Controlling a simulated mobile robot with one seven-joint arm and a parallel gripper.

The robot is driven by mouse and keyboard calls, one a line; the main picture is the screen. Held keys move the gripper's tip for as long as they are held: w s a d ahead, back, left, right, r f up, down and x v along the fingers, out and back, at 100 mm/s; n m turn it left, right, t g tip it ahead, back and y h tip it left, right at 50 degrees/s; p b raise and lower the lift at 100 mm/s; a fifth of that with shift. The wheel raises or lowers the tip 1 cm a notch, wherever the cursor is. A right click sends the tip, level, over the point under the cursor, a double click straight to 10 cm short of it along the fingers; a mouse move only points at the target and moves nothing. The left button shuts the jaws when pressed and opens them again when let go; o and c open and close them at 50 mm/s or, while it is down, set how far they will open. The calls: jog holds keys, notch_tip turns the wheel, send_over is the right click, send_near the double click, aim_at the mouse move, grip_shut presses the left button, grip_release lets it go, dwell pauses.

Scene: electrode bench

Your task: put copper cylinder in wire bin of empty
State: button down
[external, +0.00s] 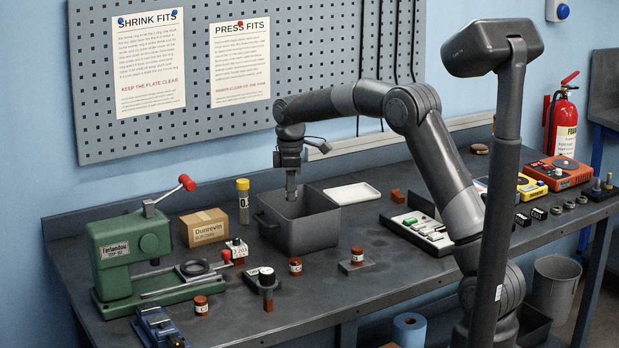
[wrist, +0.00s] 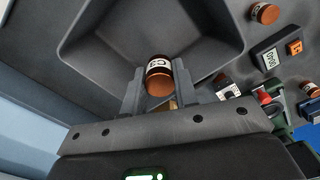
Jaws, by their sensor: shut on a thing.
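My gripper (external: 291,196) points down over the dark grey open bin (external: 300,232) on the bench, with its fingertips at about the opening. In the wrist view my gripper (wrist: 158,88) is shut on a copper-brown cylinder (wrist: 159,84) with a white band marked with dark characters. The bin's sloping walls (wrist: 85,45) and floor show beyond the cylinder, and it seems held within or just above the opening. In the external view the held cylinder cannot be made out. I cannot read any label on the bin.
A cardboard box (external: 204,228), a yellow-capped tube (external: 243,203) and a green press (external: 130,250) stand left of the bin. A white tray (external: 352,193) lies behind right. Similar brown cylinders (external: 295,266) (external: 357,256) (external: 201,305) stand in front. A parts tray (external: 416,236) lies right.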

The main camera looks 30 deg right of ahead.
notch_tip(320, 180, down, 11)
dwell(0.5)
jog(key=shift+f, duration=0.15)
jog(key=c, duration=1.1)
grip_release()
